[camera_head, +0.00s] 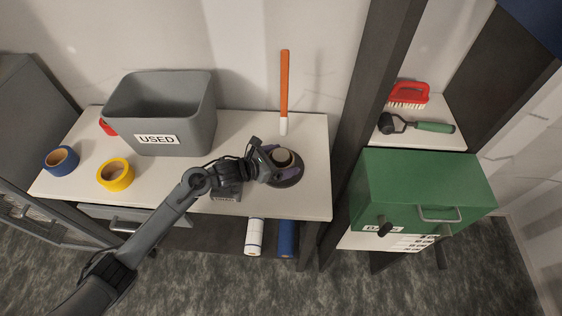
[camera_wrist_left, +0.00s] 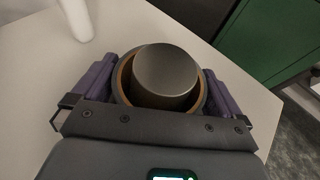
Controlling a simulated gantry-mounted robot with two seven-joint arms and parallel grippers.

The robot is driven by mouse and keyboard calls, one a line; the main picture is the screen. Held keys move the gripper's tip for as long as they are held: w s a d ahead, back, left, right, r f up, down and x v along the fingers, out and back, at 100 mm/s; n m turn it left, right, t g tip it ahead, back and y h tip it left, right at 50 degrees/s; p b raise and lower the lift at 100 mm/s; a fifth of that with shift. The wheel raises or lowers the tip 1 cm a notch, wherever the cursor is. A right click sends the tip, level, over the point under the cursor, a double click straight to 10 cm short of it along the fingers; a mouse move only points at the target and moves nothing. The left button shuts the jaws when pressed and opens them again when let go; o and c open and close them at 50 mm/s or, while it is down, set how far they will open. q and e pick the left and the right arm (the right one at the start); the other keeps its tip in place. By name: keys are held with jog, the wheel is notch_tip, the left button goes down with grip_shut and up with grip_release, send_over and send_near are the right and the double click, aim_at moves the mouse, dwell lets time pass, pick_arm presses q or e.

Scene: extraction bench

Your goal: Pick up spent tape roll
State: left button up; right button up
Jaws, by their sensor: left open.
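The spent tape roll (camera_head: 282,157) looks like a thin brown ring around a dark grey cylinder on a round dark base (camera_head: 290,180), near the right end of the white bench. In the left wrist view the ring (camera_wrist_left: 124,82) encircles the grey cylinder (camera_wrist_left: 164,75). My left gripper (camera_head: 276,160) is open, with its purple fingers (camera_wrist_left: 160,85) on either side of the ring; whether they touch it I cannot tell. The gripper body hides the near part of the ring. My right gripper is not in view.
A grey bin marked USED (camera_head: 196,122) stands at the back of the bench (camera_head: 245,125). Blue tape (camera_head: 61,161) and yellow tape (camera_head: 115,175) lie to the left. An orange stick with a white end (camera_head: 285,85) is behind the base. A dark post (camera_head: 375,90) stands to the right.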

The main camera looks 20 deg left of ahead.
pick_arm(q)
jog(key=c, duration=0.6)
jog(key=shift+r, duration=0.1)
jog(key=shift+c, duration=0.3)
